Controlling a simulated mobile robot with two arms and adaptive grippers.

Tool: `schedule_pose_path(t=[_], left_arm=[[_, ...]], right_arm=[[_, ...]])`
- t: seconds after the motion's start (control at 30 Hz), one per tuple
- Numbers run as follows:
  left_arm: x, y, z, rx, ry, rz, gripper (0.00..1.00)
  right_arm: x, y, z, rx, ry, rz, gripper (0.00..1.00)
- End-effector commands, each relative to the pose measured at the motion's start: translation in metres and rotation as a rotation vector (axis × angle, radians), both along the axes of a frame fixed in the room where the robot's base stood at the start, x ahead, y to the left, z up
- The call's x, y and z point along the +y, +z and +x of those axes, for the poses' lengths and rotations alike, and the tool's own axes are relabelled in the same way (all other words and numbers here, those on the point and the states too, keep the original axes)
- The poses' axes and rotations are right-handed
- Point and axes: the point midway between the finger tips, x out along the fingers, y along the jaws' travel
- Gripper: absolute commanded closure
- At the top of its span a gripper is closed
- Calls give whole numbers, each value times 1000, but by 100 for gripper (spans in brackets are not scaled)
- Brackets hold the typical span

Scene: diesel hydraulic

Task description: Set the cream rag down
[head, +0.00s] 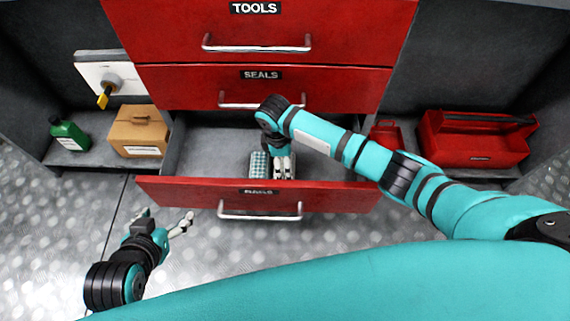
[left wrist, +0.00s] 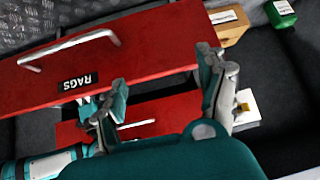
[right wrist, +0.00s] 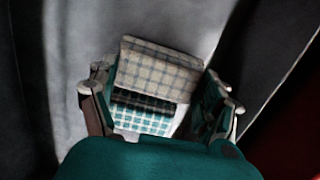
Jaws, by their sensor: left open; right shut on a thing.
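The cream rag (right wrist: 160,70) is a folded cream cloth with dark checks, between the fingers of my right gripper (right wrist: 162,98). My right gripper (head: 283,168) is shut on it, pointing down inside the open rags drawer (head: 200,188). In the head view the fingers hide much of the cream rag. A green-and-white checked rag (head: 260,166) is beside it to the left; it also shows in the right wrist view (right wrist: 143,122). Whether the cream rag touches the drawer floor I cannot tell. My left gripper (head: 163,222) is open and empty, in front of the drawer's left end.
The shut seals drawer (head: 300,88) and tools drawer (head: 340,25) are above. A cardboard box (head: 138,132) and green bottle (head: 69,134) stand at left, a red toolbox (head: 475,140) at right. The drawer's left part is bare.

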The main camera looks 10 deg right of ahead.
Motion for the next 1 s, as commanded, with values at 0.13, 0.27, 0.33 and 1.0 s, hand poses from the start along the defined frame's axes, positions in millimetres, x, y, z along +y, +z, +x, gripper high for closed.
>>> schedule_pose_path(t=[0.13,0.27,0.33,1.0], left_arm=[[-5,10,15,-90,-6,-20,26],[-6,13,17,-107,-8,-24,26],[-6,13,17,-106,-8,-23,26],[-6,13,18,-108,-7,-23,26]], right_arm=[[0,-11,0,0,0,0,48],[0,-12,0,-1,1,1,48],[0,-11,0,-1,0,1,48],[0,-12,0,-1,0,1,0]])
